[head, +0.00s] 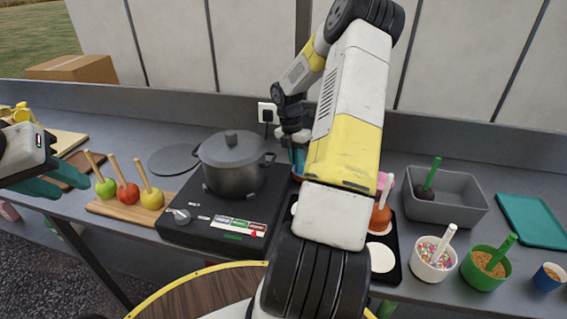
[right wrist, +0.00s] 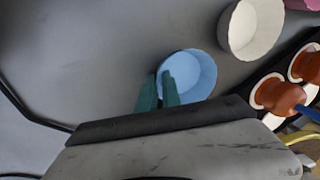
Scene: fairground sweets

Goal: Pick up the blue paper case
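The blue paper case (right wrist: 200,72) stands open-topped on the grey counter in the right wrist view. My right gripper (right wrist: 160,82) has its two green fingers close together at the case's left wall, one outside and one inside, shut on that wall. In the head view my right arm reaches across the middle and covers much of the spot; a little of the blue case (head: 297,158) shows below the right gripper. My left gripper (head: 52,181) is at the far left, open and empty, its teal fingers apart.
A white paper case (right wrist: 250,28) stands close beside the blue one. A pot (head: 233,165) on a black hob (head: 215,215) is left of my right arm. Toffee apples on a board (head: 120,207) are further left. A grey bin (head: 455,208) and topping cups are right.

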